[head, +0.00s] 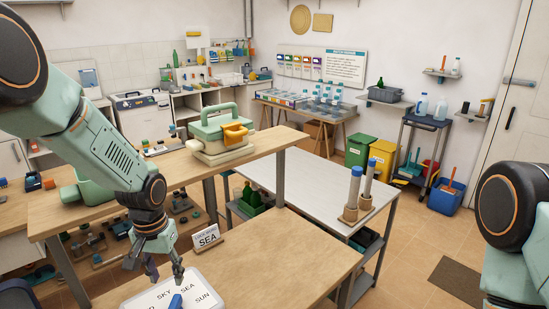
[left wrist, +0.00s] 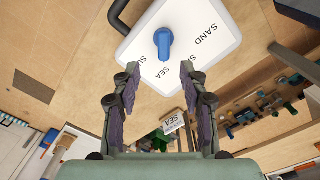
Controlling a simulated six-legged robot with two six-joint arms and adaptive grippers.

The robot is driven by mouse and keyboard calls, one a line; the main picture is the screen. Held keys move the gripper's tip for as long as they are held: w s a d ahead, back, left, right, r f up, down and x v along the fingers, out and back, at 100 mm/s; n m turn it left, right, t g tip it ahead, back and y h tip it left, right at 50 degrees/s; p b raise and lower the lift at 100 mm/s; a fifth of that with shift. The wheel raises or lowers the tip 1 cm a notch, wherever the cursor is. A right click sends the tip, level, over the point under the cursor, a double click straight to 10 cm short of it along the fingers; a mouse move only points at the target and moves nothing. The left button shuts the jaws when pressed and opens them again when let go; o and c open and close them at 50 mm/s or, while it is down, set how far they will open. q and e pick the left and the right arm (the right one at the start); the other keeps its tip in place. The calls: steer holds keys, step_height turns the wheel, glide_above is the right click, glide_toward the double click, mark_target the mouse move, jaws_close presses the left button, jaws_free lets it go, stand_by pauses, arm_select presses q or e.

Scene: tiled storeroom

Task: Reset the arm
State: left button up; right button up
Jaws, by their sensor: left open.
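My left arm comes in from the left in the head view. Its gripper (head: 165,271) is open and empty, pointing down over a white board (head: 204,285) with printed words, among them SKY, SEA and SUN. A blue knob-like piece (head: 175,301) stands on the board. In the left wrist view, the open fingers (left wrist: 160,72) point toward the board (left wrist: 205,52), with the blue piece (left wrist: 163,40) beyond the fingertips and apart from them. My right arm shows at the right edge of the head view; its gripper is out of view.
A small SEA sign (head: 207,237) stands on the wooden table (head: 290,245) beside the board. A green case with a yellow part (head: 215,135) sits on the raised shelf. Two blue-capped cylinders (head: 355,190) stand on the pale table (head: 315,180). The wooden table right of the sign is clear.

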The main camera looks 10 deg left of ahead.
arm_select(q)
steer(key=s+d+f, duration=0.3)
steer(key=s+f, duration=0.4)
steer(key=s+d+f, duration=0.4)
steer(key=s+f, duration=0.5)
steer(key=s, duration=1.6)
step_height(320, 180, down, 20)
steer(key=d+b, duration=0.1)
steer(key=b, duration=1.9)
steer(key=shift+w, duration=0.4)
steer(key=shift+r, duration=0.1)
